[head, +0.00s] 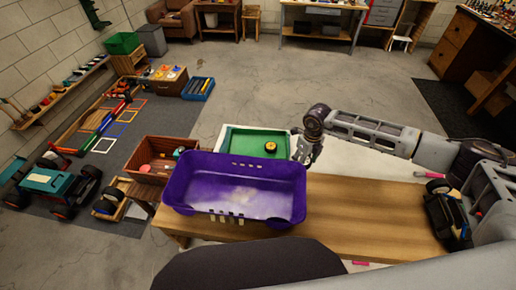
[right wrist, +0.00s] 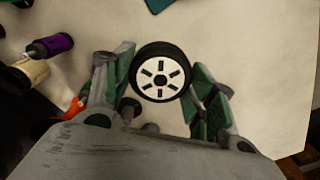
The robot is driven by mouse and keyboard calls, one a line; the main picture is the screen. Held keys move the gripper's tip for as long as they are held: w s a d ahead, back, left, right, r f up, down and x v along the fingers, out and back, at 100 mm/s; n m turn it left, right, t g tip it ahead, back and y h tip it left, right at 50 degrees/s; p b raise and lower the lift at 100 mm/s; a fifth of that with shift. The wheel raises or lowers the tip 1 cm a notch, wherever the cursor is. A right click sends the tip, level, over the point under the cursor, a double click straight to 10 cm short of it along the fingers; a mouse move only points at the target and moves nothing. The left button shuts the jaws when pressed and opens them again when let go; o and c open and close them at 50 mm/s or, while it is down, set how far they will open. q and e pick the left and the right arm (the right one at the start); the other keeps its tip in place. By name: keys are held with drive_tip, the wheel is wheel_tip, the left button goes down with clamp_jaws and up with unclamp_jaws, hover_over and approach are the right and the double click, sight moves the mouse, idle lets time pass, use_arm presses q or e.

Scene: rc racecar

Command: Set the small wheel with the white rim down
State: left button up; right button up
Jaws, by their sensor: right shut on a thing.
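The small wheel with the white rim (right wrist: 159,76) has a black tyre and shows in the right wrist view between the fingers of my right gripper (right wrist: 160,90). The gripper is shut on it, with green finger pads on both sides. A pale flat surface lies behind the wheel; I cannot tell how far below it is. In the head view my right gripper (head: 303,154) is beside the right edge of the green tray (head: 245,140), and the wheel in it cannot be made out. My left gripper is out of view.
A purple basket (head: 235,213) stands on the wooden bench (head: 365,212). A yellow-centred wheel (head: 271,147) lies in the green tray. A dark car chassis (head: 440,212) is at the bench's right. A purple-handled thing (right wrist: 51,46) shows in the wrist view. The bench's middle is clear.

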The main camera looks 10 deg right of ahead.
drive_tip(key=n, duration=0.3)
drive_tip(key=shift+s+a+r+n, duration=0.2)
drive_tip(key=shift+s+r+n, duration=0.05)
drive_tip(key=shift+r+n, duration=0.05)
drive_tip(key=n, duration=0.4)
drive_tip(key=shift+s+a+r, duration=0.25)
drive_tip(key=shift+s+r, duration=0.1)
drive_tip(key=n, duration=0.4)
drive_tip(key=shift+s+a+r+n, duration=0.2)
drive_tip(key=shift+s+r+n, duration=0.1)
drive_tip(key=n, duration=0.3)
drive_tip(key=shift+s+a+r+n, duration=0.2)
drive_tip(key=shift+s+r+n, duration=0.1)
drive_tip(key=shift+s+a+r+n, duration=0.2)
drive_tip(key=shift+s+r+n, duration=0.15)
drive_tip(key=shift+n, duration=1.9)
drive_tip(key=shift+s+a+r+n, duration=0.2)
drive_tip(key=shift+s+n, duration=0.3)
drive_tip(key=shift+n, duration=1.7)
drive_tip(key=shift+s+a+r+n, duration=0.15)
drive_tip(key=shift+s+r+n, duration=0.25)
drive_tip(key=shift+n, duration=1.85)
drive_tip(key=shift+s+n, duration=0.15)
drive_tip(key=shift+n, duration=0.55)
drive_tip(key=shift+a, duration=0.15)
